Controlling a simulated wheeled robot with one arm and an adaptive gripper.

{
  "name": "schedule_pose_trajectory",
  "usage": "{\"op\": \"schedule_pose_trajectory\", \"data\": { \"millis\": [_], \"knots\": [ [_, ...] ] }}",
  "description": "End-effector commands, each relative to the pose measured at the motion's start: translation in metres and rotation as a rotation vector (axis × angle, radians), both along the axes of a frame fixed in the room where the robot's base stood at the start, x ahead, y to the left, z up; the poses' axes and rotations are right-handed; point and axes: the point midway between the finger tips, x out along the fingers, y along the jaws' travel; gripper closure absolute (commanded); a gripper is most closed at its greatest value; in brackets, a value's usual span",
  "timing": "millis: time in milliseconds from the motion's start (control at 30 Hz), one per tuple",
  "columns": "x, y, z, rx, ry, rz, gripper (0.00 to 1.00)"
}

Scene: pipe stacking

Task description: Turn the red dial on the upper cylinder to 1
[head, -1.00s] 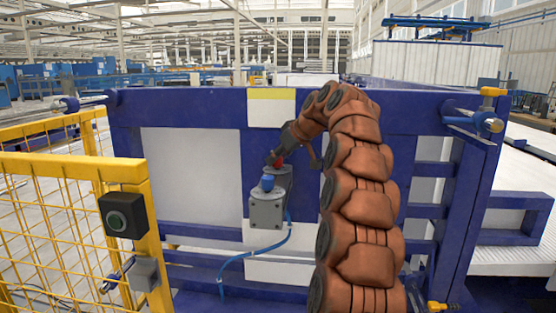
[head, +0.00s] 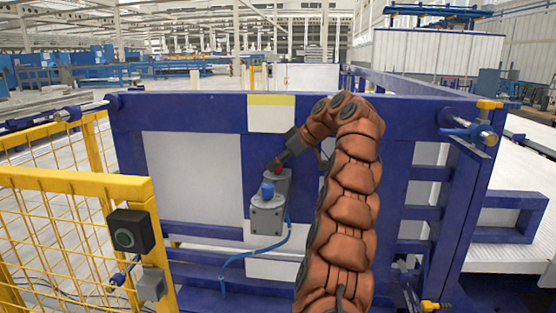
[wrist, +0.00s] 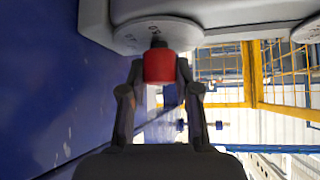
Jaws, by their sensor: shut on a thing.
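The red dial (wrist: 159,66) sits below a round grey plate (wrist: 158,35) with faint marks in the wrist view. The marks are too small to read. My gripper (wrist: 158,80) has one finger on each side of the red dial and is shut on it.
A blue frame (head: 180,110) with white panels stands behind the dials. A blue hose (head: 240,255) runs from the lower unit. A yellow mesh fence (head: 75,180) with a dark button box (head: 130,231) stands at the left.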

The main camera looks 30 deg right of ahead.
Motion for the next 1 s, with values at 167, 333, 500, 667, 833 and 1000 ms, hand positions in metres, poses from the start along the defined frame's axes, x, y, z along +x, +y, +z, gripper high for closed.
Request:
{"op": "schedule_pose_trajectory", "data": {
  "millis": [167, 333, 500, 667, 833, 1000],
  "knots": [
    [0.0001, 0.0009, 0.0005, -0.001, 0.000, 0.008, 1.00],
    [0.0002, 0.0011, 0.0004, 0.000, -0.001, 0.008, 1.00],
    [0.0003, 0.0013, 0.0004, 0.001, -0.001, 0.007, 0.63],
    [0.0002, 0.0007, 0.0003, 0.001, 0.000, 0.006, 0.47],
    [0.0000, 0.0004, 0.0002, 0.001, -0.001, 0.006, 0.43],
    [-0.0001, 0.0000, 0.0004, 0.001, 0.000, 0.005, 0.43]
  ]
}}
